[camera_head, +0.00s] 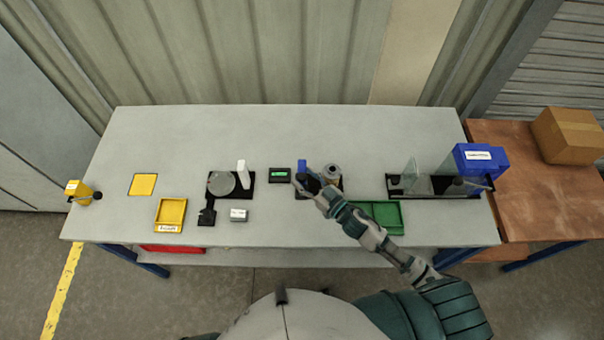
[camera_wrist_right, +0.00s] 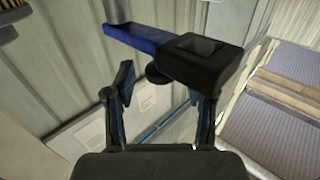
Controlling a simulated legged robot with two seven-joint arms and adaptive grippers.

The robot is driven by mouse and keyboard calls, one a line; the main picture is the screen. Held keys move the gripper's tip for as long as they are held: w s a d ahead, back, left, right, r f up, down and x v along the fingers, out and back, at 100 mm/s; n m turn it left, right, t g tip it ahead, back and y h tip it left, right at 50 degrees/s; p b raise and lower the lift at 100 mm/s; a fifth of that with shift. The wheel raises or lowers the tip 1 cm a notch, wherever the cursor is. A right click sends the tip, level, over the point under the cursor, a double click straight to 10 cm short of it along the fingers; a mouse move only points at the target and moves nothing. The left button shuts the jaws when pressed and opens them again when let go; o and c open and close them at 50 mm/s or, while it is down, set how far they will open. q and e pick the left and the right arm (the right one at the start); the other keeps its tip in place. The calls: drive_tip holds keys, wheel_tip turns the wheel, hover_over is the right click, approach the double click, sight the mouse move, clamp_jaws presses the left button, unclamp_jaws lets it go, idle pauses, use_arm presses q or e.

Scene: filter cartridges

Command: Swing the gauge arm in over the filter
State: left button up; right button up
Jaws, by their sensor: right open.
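The gauge arm is a blue bar (camera_wrist_right: 145,38) with a black block (camera_wrist_right: 205,60) on its end and a grey post at its other end in the right wrist view. Its blue part (camera_head: 303,163) also shows in the head view, partly hidden by my gripper. The filter, a grey round cartridge (camera_head: 332,171), stands just right of the blue part. My right gripper (camera_wrist_right: 168,88) is open. The black block lies beyond its fingers, and I see no grip on it. In the head view my right gripper (camera_head: 309,185) covers the front of the gauge. My left gripper is out of view.
A small display (camera_head: 280,175) sits left of the gauge. A green tray (camera_head: 385,217) lies under my right forearm. A black fixture with a clear plate (camera_head: 410,171) and a blue bin (camera_head: 480,160) stand right. A yellow tray (camera_head: 170,214) is left. The table's back is clear.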

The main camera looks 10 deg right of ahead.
drive_tip(key=shift+w+a, duration=0.45)
drive_tip(key=shift+w, duration=0.15)
clamp_jaws()
